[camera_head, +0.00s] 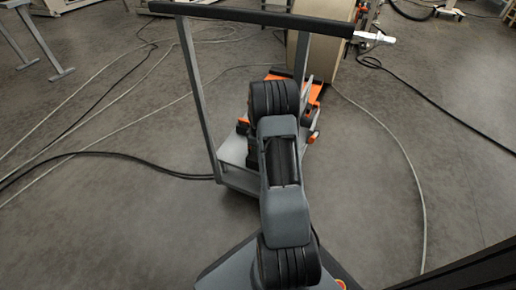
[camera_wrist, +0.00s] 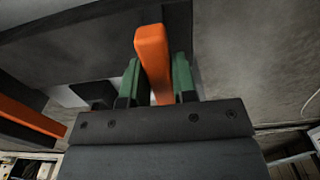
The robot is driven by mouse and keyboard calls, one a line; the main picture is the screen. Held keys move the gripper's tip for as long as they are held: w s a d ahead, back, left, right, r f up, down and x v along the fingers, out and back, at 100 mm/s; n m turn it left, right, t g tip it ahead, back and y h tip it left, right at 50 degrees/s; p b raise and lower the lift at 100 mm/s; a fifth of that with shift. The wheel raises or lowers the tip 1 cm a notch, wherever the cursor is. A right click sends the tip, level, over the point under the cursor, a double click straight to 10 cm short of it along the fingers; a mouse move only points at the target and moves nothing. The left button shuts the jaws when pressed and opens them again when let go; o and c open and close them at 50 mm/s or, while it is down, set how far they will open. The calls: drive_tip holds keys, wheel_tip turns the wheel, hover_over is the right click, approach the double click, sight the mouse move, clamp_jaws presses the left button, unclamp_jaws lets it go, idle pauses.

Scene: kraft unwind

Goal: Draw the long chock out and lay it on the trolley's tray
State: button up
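In the wrist view, my gripper (camera_wrist: 157,82) has its two green-padded fingers on either side of an orange bar (camera_wrist: 152,45), which looks like the long chock. The fingers appear closed against its sides, and the bar sticks out past the fingertips. The head view shows the trolley's grey tray (camera_head: 236,178) low in the middle, partly covered by my arm. Orange and dark pieces (camera_head: 243,124) show around the tray behind my arm. My gripper is hidden in the head view.
A large tan roll (camera_head: 325,62) stands behind. Another orange bar (camera_wrist: 30,115) lies left in the wrist view. Cables (camera_head: 110,155) cross the floor.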

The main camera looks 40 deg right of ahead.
drive_tip(key=o, duration=0.5)
wheel_tip(320, 180, up, 14)
drive_tip(key=p, duration=0.5)
drive_tip(key=shift+p, duration=0.35)
drive_tip(key=s+a+r+m+t, duration=0.1)
drive_tip(key=s+a+r, duration=0.3)
drive_tip(key=a, duration=0.4)
drive_tip(key=s+a+r+m, duration=0.3)
drive_tip(key=s+a+r, duration=0.1)
drive_tip(key=s+a, duration=0.3)
drive_tip(key=s+a+r+m+t, duration=0.1)
drive_tip(key=s+a+r, duration=0.3)
drive_tip(key=a, duration=0.6)
drive_tip(key=shift+s+r+m+t, duration=0.3)
drive_tip(key=shift+s+m, duration=0.1)
drive_tip(key=shift+s, duration=0.8)
drive_tip(key=shift+a+r, duration=0.1)
drive_tip(key=shift+a, duration=0.2)
drive_tip(key=shift+c, duration=0.4)
